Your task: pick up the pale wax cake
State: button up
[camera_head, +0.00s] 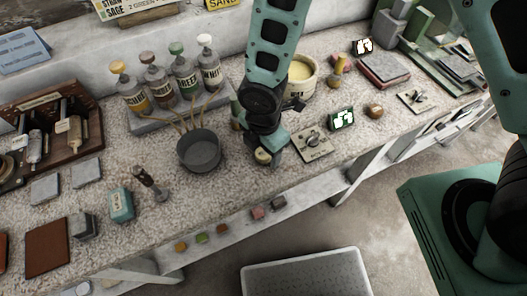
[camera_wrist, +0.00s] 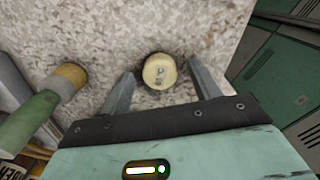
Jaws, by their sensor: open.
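The pale wax cake (camera_wrist: 159,73) is a small round cream-yellow piece with dark letters on its face. It rests on the speckled counter, between the two fingers of my gripper (camera_wrist: 160,68) in the wrist view, with a gap on each side. My gripper is open and points down over it. In the head view my gripper (camera_head: 270,150) is low over the counter near its front edge, and the cake (camera_head: 262,156) shows partly beneath it. The rest of the cake is hidden there by my gripper.
A grey pot (camera_head: 200,152) with sticks stands left of my gripper. A metal plate with a knob (camera_head: 314,143) lies close on the right. A cream crock (camera_head: 301,78) and several bottles (camera_head: 187,77) stand behind.

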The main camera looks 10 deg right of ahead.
jog(key=c, duration=1.1)
